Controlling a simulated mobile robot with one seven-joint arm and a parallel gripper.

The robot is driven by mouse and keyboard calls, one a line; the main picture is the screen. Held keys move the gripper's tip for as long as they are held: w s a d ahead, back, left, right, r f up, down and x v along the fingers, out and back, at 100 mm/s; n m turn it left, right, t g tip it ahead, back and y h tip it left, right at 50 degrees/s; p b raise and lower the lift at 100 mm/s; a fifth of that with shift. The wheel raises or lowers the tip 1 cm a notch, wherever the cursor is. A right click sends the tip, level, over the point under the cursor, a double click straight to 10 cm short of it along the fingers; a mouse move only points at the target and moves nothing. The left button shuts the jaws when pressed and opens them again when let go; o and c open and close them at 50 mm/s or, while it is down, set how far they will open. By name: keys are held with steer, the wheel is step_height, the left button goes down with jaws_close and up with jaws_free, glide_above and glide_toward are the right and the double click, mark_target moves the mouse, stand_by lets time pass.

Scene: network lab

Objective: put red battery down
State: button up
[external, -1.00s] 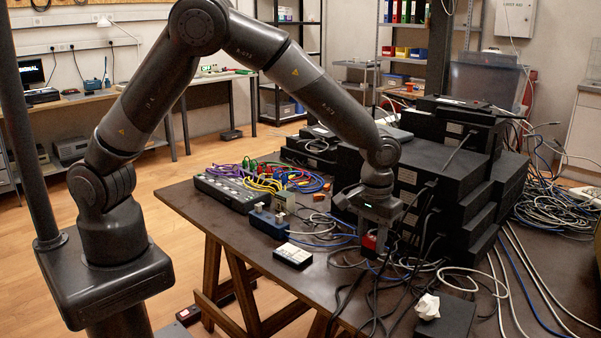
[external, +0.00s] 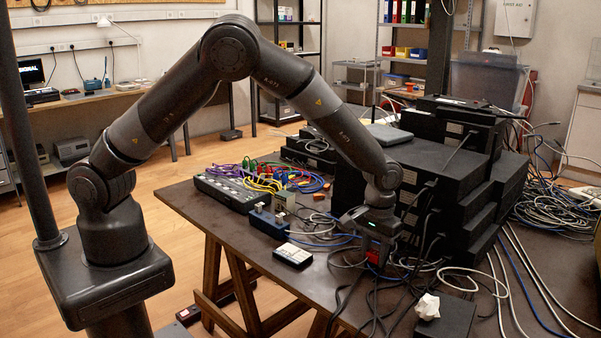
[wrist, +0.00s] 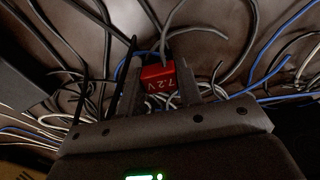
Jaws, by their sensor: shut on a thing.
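The red battery (external: 374,258) is between the fingers of my gripper (external: 372,256), low over the cable-strewn part of the dark table (external: 215,216). Cables lie around and under the battery. I cannot tell whether its lower end touches the table or the cables.
Stacked black equipment boxes (external: 450,185) stand right behind my gripper. A small device with a pale face (external: 293,254) and a blue box (external: 268,223) lie to the left. Crumpled paper (external: 427,306) sits on a dark box (external: 447,321) at front right. Loose cables surround the gripper.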

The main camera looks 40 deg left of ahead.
mark_target(375, 252)
steer(key=o, duration=1)
steer(key=shift+f, duration=0.1)
step_height(375, 252, up, 12)
steer(key=shift+r, duration=0.25)
steer(key=s+a+r+t+h, duration=0.1)
steer(key=s+a+r, duration=0.1)
steer(key=a+r, duration=0.9)
steer(key=s+a+r+t+h, duration=0.1)
steer(key=a+r, duration=0.5)
steer(key=a, duration=0.8)
steer(key=s+a+r+t+y, duration=0.2)
steer(key=s+a+t, duration=0.1)
steer(key=s+a, duration=1.4)
steer(key=shift+s+r+t, duration=0.2)
steer(key=shift+s+t, duration=0.1)
steer(key=shift+s, duration=0.15)
